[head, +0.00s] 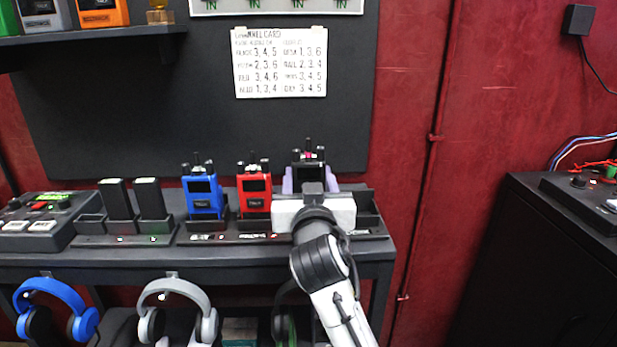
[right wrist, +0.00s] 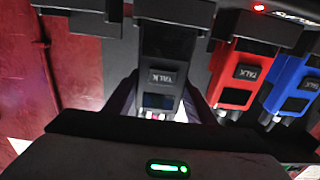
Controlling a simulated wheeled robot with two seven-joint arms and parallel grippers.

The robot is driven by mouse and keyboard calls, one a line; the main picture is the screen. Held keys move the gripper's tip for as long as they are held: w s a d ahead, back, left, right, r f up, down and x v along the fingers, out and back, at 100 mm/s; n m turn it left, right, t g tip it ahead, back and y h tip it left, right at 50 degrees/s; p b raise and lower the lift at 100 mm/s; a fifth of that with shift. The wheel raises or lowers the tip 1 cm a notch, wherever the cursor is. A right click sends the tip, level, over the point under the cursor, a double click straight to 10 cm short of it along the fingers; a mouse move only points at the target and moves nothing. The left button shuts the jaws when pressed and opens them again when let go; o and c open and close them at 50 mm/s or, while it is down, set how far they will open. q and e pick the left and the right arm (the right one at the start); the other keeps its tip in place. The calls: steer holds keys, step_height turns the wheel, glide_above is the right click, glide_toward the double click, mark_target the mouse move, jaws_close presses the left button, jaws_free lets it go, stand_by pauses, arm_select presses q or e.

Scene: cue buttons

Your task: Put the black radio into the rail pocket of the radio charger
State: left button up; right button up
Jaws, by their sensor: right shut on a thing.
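The black radio (head: 308,158) is upright at the right part of the radio charger (head: 205,239), to the right of the seated blue and red radios. My right gripper (head: 311,180) is shut on it, with one pale finger on each side. In the right wrist view the black radio (right wrist: 166,50) is between the fingers (right wrist: 160,100), with its foot end at a dark pocket of the charger (right wrist: 176,10). My gripper and wrist hide its lower part in the head view, so I cannot tell whether it is fully seated. My left gripper is not in view.
The red radio (head: 254,190) and blue radio (head: 203,193) stand close by on the left. An empty-looking pocket (head: 366,212) is at the right end. Two black battery-like blocks (head: 150,199) stand further left. Headphones (head: 178,302) hang below. A channel card (head: 280,62) is on the wall.

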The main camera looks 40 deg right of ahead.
steer(key=shift+f+b, duration=0.75)
steer(key=shift+f, duration=0.25)
steer(key=o, duration=1.3)
steer(key=shift+c, duration=0.2)
steer(key=shift+f, duration=0.1)
